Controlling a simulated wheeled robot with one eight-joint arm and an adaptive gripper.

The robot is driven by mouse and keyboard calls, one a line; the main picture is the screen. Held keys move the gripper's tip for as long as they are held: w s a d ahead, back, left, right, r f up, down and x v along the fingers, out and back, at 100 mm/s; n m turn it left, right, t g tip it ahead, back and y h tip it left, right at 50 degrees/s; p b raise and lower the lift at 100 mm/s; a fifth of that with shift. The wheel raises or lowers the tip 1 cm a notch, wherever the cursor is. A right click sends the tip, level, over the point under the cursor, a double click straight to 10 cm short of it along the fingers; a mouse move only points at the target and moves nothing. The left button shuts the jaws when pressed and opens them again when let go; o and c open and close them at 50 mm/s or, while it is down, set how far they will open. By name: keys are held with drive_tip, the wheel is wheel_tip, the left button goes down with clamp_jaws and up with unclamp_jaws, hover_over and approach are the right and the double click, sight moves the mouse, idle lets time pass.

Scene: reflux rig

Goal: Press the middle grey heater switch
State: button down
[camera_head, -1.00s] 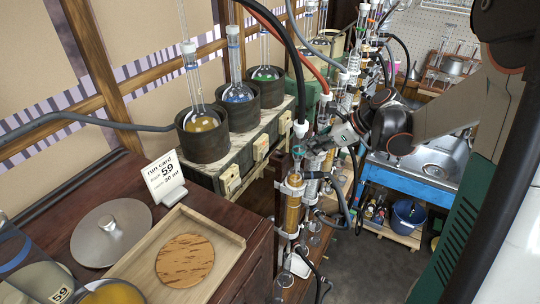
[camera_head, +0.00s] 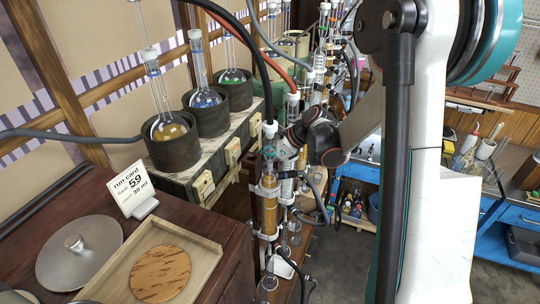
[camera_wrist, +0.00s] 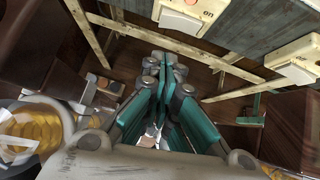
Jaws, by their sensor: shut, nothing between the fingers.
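The heater bench (camera_head: 180,184) carries a row of cream switch boxes on its front. The middle switch (camera_head: 233,151) sits below the blue flask's heater, between the near switch (camera_head: 203,186) and another farther back. My gripper (camera_head: 270,151) is shut and empty, to the right of the switches and apart from them, beside the glass columns. In the wrist view the closed teal fingers (camera_wrist: 168,75) point upward in the picture. One switch with a pale rocker and lettering (camera_wrist: 186,20) shows above them, and another (camera_wrist: 293,70) at right; I cannot tell which is the middle one.
Three flasks, yellow (camera_head: 170,130), blue (camera_head: 206,100) and green (camera_head: 233,76), sit in dark heaters on the bench. An amber column (camera_head: 268,205) with hoses stands close under my gripper. A run card (camera_head: 132,190) and wooden tray (camera_head: 205,252) occupy the near counter.

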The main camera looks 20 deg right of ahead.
sight(238, 155)
drive_tip(key=shift+w+a+r, duration=0.1)
drive_tip(key=shift+w+a, duration=0.4)
drive_tip(key=shift+a, duration=0.2)
drive_tip(key=shift+w+a+r, duration=0.1)
drive_tip(key=shift+w+a, duration=0.35)
drive_tip(key=shift+a, duration=0.2)
drive_tip(key=shift+w+a+m+t+h+b, duration=0.1)
drive_tip(key=shift+a+m+t+h+b, duration=0.25)
drive_tip(key=shift+m, duration=0.15)
drive_tip(key=shift+w+d, duration=0.1)
drive_tip(key=shift+d, duration=0.05)
